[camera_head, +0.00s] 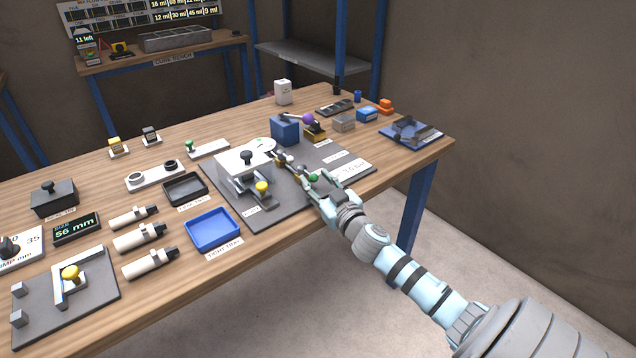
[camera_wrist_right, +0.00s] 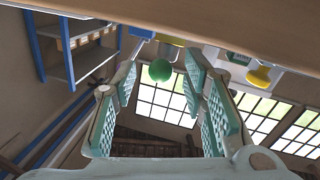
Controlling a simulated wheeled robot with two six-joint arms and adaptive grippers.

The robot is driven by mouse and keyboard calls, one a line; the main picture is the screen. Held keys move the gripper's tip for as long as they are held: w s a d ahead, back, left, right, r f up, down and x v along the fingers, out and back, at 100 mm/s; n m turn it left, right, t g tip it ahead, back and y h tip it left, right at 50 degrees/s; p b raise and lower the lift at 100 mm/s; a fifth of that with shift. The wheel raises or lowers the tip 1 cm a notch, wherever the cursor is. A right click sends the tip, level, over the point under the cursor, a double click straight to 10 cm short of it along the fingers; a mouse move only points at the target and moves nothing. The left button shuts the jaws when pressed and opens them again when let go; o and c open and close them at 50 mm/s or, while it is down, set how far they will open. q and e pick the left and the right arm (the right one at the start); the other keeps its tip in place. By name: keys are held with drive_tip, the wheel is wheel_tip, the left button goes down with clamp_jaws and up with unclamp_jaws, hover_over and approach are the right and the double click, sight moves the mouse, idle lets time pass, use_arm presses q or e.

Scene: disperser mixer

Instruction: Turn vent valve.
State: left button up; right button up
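A green ball knob (camera_head: 313,177) sits at the front right part of the grey mixer plate (camera_head: 225,206); I cannot read a vent valve label on it. My right gripper (camera_head: 316,184) is low over the plate's front edge, with its fingers around the knob. In the right wrist view the green ball (camera_wrist_right: 160,70) shows in the gap between the two teal fingers of my right gripper (camera_wrist_right: 162,88). The fingers are apart, with space on both sides of the ball in that view. The knob's base is hidden. My left gripper is not in view.
A white block with a black knob (camera_head: 243,163) and a yellow knob (camera_head: 262,187) stand left of the gripper. A blue block (camera_head: 285,130) and a purple ball (camera_head: 308,118) stand behind. A blue tray (camera_head: 212,229) lies at the front. The floor beyond the table edge is clear.

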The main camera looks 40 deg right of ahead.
drive_tip(key=shift+s, duration=0.1)
drive_tip(key=v, duration=1.2)
